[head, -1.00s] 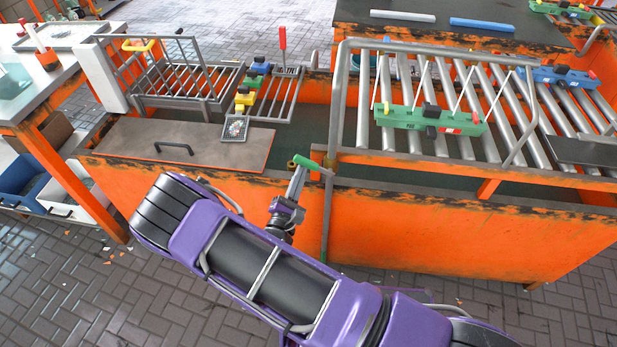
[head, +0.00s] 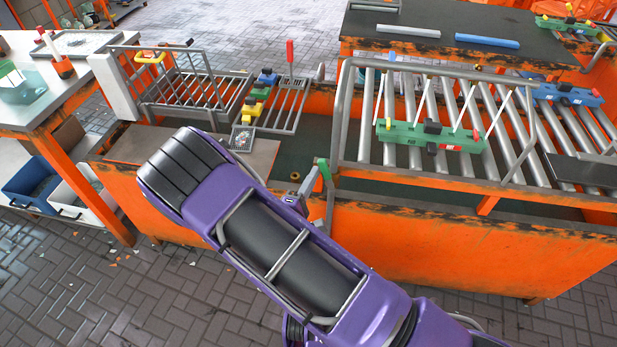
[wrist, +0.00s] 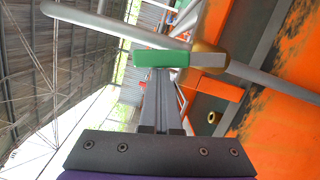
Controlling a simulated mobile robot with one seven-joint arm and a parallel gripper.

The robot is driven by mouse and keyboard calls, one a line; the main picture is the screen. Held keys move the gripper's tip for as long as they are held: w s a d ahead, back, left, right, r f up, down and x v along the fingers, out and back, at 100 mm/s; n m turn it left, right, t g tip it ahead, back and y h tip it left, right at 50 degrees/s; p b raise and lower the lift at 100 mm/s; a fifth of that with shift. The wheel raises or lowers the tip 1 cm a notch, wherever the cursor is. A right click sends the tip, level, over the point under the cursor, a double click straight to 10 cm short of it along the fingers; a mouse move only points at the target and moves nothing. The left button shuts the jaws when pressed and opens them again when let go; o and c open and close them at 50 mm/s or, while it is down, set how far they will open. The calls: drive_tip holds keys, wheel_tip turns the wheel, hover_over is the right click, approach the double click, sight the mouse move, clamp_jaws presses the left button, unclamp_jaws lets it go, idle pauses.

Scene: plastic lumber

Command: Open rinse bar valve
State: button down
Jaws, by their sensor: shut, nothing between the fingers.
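The rinse bar valve is a small green lever handle (head: 323,167) on a grey upright pipe (head: 330,205) at the front edge of the orange sink bench. In the wrist view the green handle (wrist: 160,58) joins a brass valve body (wrist: 209,60) on the pipe. My gripper (head: 309,181) is just left of the handle in the head view, partly hidden by my purple arm. In the wrist view my gripper (wrist: 161,88) has its fingers shut together, empty, with the tips at the handle's side. I cannot tell whether they touch it.
A roller rack (head: 352,130) with a green block (head: 400,132) stands to the right. A wire basket (head: 180,90) and a grey panel (head: 135,142) are to the left. Blue and white bins (head: 30,190) are under the left table. The orange bench front (head: 420,245) bounds the space.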

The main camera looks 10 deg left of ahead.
drive_tip(key=shift+d+r, duration=0.25)
drive_tip(key=shift+d, duration=0.15)
idle(0.5)
drive_tip(key=s+a+f+b, duration=0.1)
drive_tip(key=s+a+b, duration=0.1)
drive_tip(key=s+a, duration=0.4)
drive_tip(key=v, duration=0.3)
drive_tip(key=shift+s, duration=0.3)
